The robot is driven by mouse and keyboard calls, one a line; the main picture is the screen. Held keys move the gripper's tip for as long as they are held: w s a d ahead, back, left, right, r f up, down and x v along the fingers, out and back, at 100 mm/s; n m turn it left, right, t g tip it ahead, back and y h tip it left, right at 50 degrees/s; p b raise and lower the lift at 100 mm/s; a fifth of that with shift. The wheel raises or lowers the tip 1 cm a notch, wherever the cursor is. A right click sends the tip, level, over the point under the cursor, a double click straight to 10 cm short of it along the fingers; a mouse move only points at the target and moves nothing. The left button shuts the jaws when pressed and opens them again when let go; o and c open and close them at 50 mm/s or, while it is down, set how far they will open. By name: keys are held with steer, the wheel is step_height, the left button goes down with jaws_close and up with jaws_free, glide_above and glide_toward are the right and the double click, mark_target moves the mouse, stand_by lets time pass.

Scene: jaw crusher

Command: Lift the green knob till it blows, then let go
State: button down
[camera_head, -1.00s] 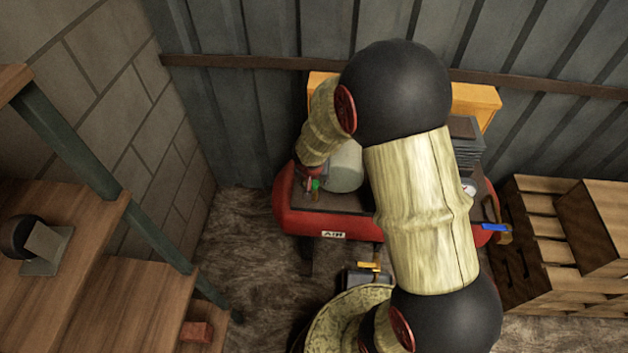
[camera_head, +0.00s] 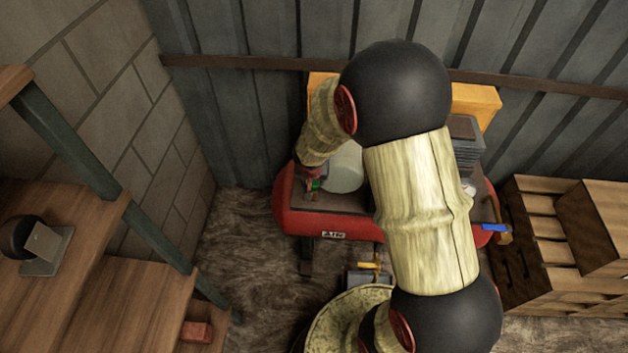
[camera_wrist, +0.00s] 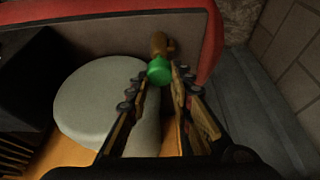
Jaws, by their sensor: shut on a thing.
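The green knob (camera_wrist: 159,70) shows in the wrist view at the tips of my gripper (camera_wrist: 160,78), on top of a brass fitting (camera_wrist: 160,45). My gripper's fingers are shut on the knob from both sides. In the head view the green knob (camera_head: 315,185) is a small spot at the left of the red air compressor (camera_head: 290,215), beside a pale round housing (camera_head: 345,170). My gripper (camera_head: 311,180) reaches down to it there, partly hidden by my wrist.
A blue-handled valve (camera_head: 495,228) is at the compressor's right end. Wooden crates (camera_head: 545,250) stand to the right. Wooden shelves (camera_head: 60,230) are at the left, with a small red block (camera_head: 197,332) low down. A corrugated wall (camera_head: 240,110) is behind.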

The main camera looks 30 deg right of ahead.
steer(key=shift+r, duration=0.65)
steer(key=c, duration=1.6)
jaws_free()
steer(key=shift+o, duration=0.2)
steer(key=v, duration=1.2)
